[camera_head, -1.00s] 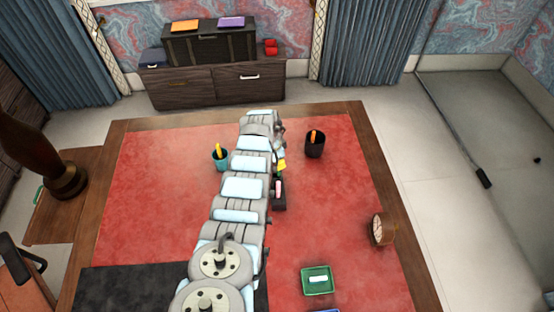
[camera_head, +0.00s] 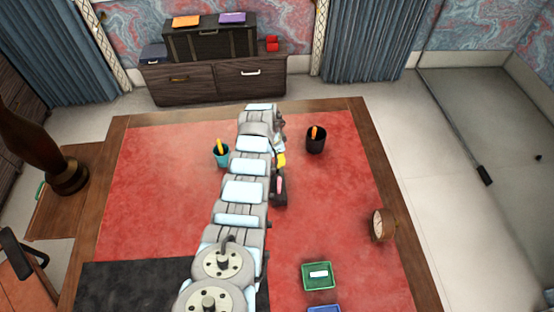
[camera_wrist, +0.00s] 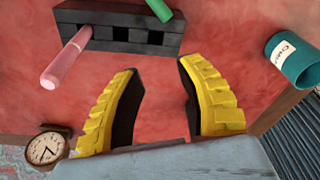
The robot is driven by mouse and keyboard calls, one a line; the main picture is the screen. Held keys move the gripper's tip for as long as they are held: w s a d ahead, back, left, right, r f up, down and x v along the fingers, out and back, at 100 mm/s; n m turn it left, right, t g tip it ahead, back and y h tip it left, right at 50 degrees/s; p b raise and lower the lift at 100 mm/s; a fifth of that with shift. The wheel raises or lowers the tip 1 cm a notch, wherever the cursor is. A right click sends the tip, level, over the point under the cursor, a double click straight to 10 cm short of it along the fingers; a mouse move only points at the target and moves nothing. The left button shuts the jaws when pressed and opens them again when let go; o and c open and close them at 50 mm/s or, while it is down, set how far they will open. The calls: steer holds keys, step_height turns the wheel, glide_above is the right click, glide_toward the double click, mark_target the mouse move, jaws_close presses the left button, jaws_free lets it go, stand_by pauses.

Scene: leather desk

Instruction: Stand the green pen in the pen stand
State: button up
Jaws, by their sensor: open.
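The pen stand (camera_wrist: 135,38) is a dark block with square holes at the top of the wrist view. A pink pen (camera_wrist: 65,58) stands in its left hole, and two holes beside it look empty. The green pen (camera_wrist: 158,8) shows partly at the top edge, one end overlapping the stand's far edge. I cannot tell whether it rests in a hole. My gripper (camera_wrist: 158,68) has yellow fingers spread apart with nothing between them, just short of the stand in the picture. In the head view my arm partly hides the stand (camera_head: 280,200), and the green pen does not show.
A teal cup (camera_head: 221,156) with a yellow-orange pen stands left of my arm. A black cup (camera_head: 316,144) with an orange pen stands to the right. A clock (camera_head: 383,225), a green tray (camera_head: 318,288) and a blue tray (camera_head: 323,309) lie along the right side.

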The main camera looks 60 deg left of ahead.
step_height(320, 180, up, 9)
steer(key=s, duration=0.1)
steer(key=shift+s+r, duration=0.15)
steer(key=shift+o, duration=0.9)
steer(key=shift+s+d+r, duration=0.1)
steer(key=shift+r, duration=0.25)
steer(key=shift+b, duration=0.3)
